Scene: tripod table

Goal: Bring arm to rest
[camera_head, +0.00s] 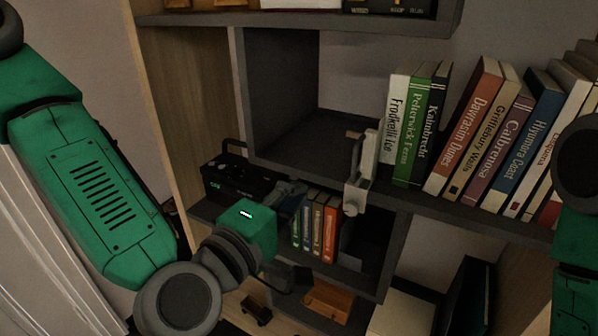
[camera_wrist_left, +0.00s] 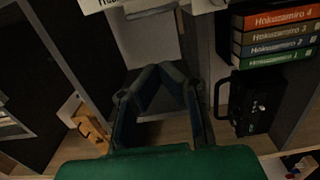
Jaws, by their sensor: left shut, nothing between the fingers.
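My left arm (camera_head: 92,190) comes in from the left, green and grey, and bends at a round grey joint. Its green wrist part (camera_head: 248,226) is in front of the lower shelf. My left gripper (camera_head: 300,187) is dark grey and small in the head view, near the lower shelf's books. In the left wrist view its fingers (camera_wrist_left: 160,72) converge at the tips, shut and empty. My right arm (camera_head: 576,265) shows only in part at the right edge. The right gripper is out of the picture.
Close to the left gripper are a grey-white upright object (camera_head: 362,172), several small books (camera_head: 315,228) and a black box with a handle (camera_head: 238,178); the box also shows in the wrist view (camera_wrist_left: 250,103). An orange box (camera_head: 328,300) sits lower.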

